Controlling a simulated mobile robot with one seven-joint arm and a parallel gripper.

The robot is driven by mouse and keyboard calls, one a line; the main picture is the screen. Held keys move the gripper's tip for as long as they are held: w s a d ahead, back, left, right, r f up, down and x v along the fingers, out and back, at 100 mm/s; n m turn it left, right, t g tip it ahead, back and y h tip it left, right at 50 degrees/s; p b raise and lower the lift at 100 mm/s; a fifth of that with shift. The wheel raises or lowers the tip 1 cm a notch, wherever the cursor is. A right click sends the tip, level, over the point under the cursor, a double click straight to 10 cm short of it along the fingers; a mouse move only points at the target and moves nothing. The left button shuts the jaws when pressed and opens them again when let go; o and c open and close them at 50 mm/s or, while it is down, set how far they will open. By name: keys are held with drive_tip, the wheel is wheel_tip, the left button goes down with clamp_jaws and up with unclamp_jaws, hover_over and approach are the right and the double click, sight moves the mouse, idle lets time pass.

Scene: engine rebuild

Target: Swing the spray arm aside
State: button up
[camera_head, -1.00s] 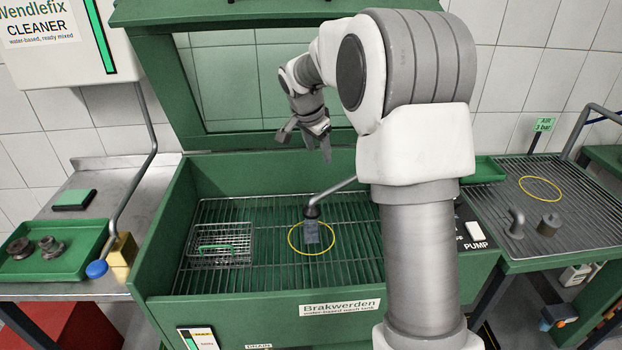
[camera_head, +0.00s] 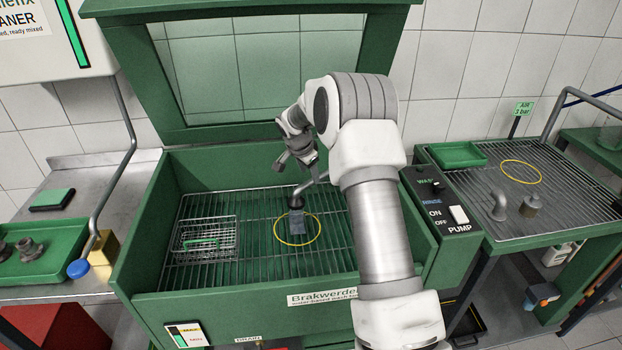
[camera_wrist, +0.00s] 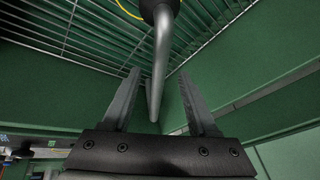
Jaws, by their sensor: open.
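The spray arm (camera_head: 314,182) is a bent grey pipe with a dark nozzle (camera_head: 295,202) at its end. It reaches over the rack of the green wash tank, above a yellow ring (camera_head: 318,229) and a small grey block (camera_head: 297,222). My gripper (camera_head: 304,166) is just behind and above the pipe in the head view. In the wrist view my open gripper (camera_wrist: 158,76) has the spray arm's pipe (camera_wrist: 161,55) running between its two fingers, with a gap on each side. My own arm hides the tank's right side and part of the pipe's far end.
A wire basket (camera_head: 205,222) sits on the left of the rack. The tank's raised lid (camera_head: 130,65) stands behind my arm. The pump panel (camera_head: 440,212) is at the right wall. A drying rack (camera_head: 578,200) with metal parts stands further right.

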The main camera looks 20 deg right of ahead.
sight(311, 181)
drive_tip(key=shift+x, duration=2.1)
clamp_jaws()
